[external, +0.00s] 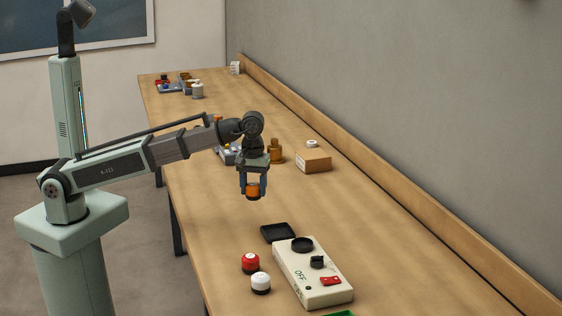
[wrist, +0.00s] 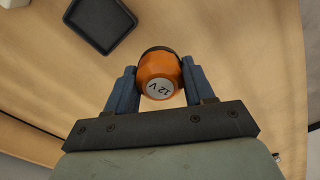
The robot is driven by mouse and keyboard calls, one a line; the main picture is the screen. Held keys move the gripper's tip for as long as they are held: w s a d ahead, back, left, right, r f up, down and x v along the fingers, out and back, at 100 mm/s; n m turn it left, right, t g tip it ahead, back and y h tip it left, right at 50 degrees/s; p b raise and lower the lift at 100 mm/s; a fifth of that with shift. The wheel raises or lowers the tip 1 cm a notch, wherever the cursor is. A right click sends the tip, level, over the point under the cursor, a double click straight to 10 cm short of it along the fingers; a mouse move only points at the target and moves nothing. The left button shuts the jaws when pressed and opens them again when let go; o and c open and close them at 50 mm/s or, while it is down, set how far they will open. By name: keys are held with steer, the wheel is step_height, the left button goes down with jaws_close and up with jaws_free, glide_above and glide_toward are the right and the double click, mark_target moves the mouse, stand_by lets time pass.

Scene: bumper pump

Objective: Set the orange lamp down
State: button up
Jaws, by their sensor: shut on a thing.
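The orange lamp (external: 253,190) has a dark base and a round pale label reading "12 V", seen in the wrist view (wrist: 159,76). My gripper (external: 252,184) is shut on it, with one blue finger on each side, and holds it above the wooden table (external: 215,225). In the wrist view my gripper's fingers (wrist: 154,84) press against the lamp's sides. A black square tray (external: 278,232) lies flat on the table, nearer the camera than the lamp; it also shows in the wrist view (wrist: 100,22), and looks empty.
A cream control box (external: 312,272) marked "OFF" has an empty-looking dark round holder (external: 302,244) on top. A red lamp (external: 250,263) and a white lamp (external: 261,283) stand left of it. A cardboard box (external: 313,162) and an amber bottle (external: 276,151) stand farther back.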

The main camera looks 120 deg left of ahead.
steer(key=s+a+n, duration=0.2)
steer(key=s+a, duration=0.4)
steer(key=a, duration=0.6)
steer(key=s+a+n, duration=0.2)
steer(key=s+a, duration=0.3)
steer(key=a, duration=0.8)
steer(key=s+a+n, duration=0.2)
steer(key=s+a, duration=0.4)
steer(key=a, duration=0.6)
steer(key=shift+w+a+f, duration=0.1)
steer(key=shift+f, duration=4.55)
steer(key=shift+f, duration=0.15)
steer(key=o, duration=1.1)
steer(key=shift+c, duration=0.2)
step_height(320, 180, up, 12)
